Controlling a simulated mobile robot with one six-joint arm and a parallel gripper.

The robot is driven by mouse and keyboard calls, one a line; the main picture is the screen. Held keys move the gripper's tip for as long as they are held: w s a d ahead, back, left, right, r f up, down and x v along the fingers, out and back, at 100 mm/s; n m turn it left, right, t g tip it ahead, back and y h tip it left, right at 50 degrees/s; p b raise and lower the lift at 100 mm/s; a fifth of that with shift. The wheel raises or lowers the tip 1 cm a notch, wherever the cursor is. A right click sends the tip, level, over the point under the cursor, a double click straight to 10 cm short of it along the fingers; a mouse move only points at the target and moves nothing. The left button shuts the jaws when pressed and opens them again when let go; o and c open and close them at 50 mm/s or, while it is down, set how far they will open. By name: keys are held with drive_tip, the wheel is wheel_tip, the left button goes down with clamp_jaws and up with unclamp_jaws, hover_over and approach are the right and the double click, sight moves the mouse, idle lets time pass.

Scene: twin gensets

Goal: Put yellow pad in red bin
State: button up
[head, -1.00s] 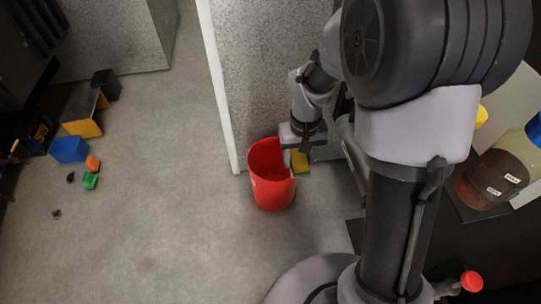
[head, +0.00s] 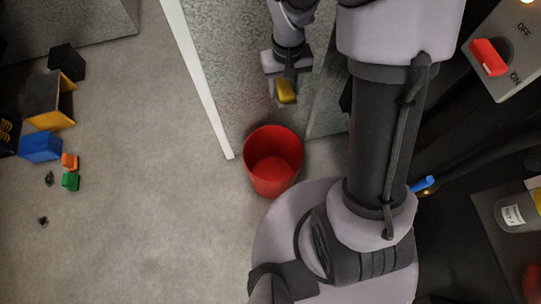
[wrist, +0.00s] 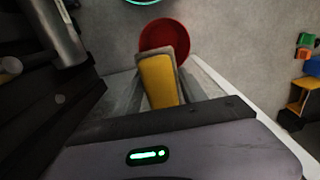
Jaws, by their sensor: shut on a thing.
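The yellow pad (head: 286,91) is held in my gripper (head: 283,98), which is shut on it. In the wrist view the yellow pad (wrist: 159,81) sits between the fingers, partly hidden by them. The red bin (head: 273,160) stands upright on the floor, open at the top, and its visible inside looks empty. In the head view the gripper and pad appear just above the bin's far rim. In the wrist view the red bin (wrist: 165,34) lies beyond the pad's tip, partly covered by it. The pad's exact height over the bin cannot be told.
A grey speckled panel (head: 235,70) with a white edge (head: 196,75) stands behind the bin. Blue (head: 40,147), orange (head: 69,160) and green (head: 70,181) blocks lie on the floor at left. A red switch (head: 488,57) is at upper right.

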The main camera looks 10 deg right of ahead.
drive_tip(key=w+f+n+p, duration=0.1)
drive_tip(key=w+f+n, duration=0.2)
drive_tip(key=f+n, duration=0.8)
drive_tip(key=w+f+n+p, duration=0.25)
drive_tip(key=f+n, duration=0.35)
drive_tip(key=f, duration=0.9)
wheel_tip(320, 180, down, 16)
drive_tip(key=s+n+b, duration=0.2)
drive_tip(key=n+b, duration=0.2)
drive_tip(key=n, duration=0.2)
drive_tip(key=shift+s+n, duration=0.3)
drive_tip(key=shift+s, duration=0.05)
drive_tip(key=o, duration=1.4)
drive_tip(key=shift+d, duration=0.1)
wheel_tip(320, 180, up, 17)
drive_tip(key=p, duration=0.6)
drive_tip(key=shift+r, duration=0.15)
